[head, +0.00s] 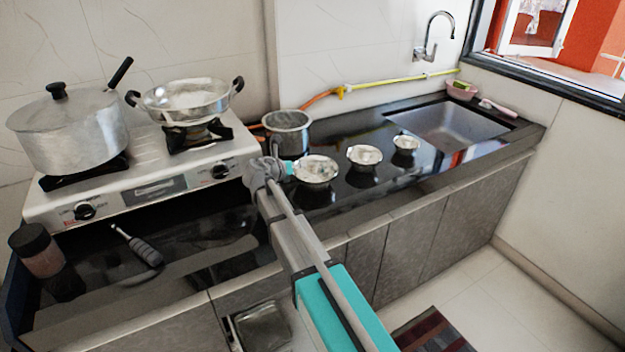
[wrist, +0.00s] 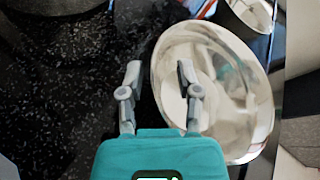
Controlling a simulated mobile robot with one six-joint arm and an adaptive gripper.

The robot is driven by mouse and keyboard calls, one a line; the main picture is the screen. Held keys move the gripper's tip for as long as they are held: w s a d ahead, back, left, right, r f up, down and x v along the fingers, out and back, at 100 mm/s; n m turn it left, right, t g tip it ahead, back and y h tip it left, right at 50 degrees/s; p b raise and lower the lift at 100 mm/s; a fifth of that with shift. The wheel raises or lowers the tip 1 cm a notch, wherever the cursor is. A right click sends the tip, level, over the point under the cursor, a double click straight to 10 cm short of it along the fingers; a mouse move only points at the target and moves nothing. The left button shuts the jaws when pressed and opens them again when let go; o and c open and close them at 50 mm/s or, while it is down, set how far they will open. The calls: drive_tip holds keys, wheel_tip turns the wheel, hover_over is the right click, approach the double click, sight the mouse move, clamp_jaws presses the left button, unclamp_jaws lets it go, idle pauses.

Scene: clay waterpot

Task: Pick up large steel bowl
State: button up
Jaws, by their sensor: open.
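The large steel bowl (head: 318,172) stands on the black counter, the nearest and largest of three shiny bowls in a row. In the wrist view the bowl (wrist: 240,100) fills the right half, with its open mouth toward the camera. My gripper (wrist: 159,80) is open and empty. Its right finger overlaps the bowl's inside, and its left finger is over the dark counter outside the rim. The left rim lies between the fingers in the picture; I cannot tell how far below the tips. In the head view my gripper (head: 285,168) is at the bowl's left side, fingers mostly hidden.
Two smaller bowls, the middle one (head: 364,157) and the far one (head: 406,144), stand to the right. A steel pot (head: 287,133) is close behind my gripper. The stove (head: 150,185) with a lidded pot (head: 70,130) and a two-handled pan (head: 188,101) is left. A sink (head: 450,130) is at right.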

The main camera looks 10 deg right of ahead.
drive_tip(key=shift+c, duration=0.2)
clamp_jaws()
drive_tip(key=shift+r, duration=0.2)
idle(0.4)
wheel_tip(320, 180, up, 3)
drive_tip(key=p, duration=0.3)
drive_tip(key=shift+f, duration=0.1)
drive_tip(key=s+r+p, duration=1)
drive_tip(key=s, duration=0.4)
drive_tip(key=shift+d, duration=0.1)
idle(0.3)
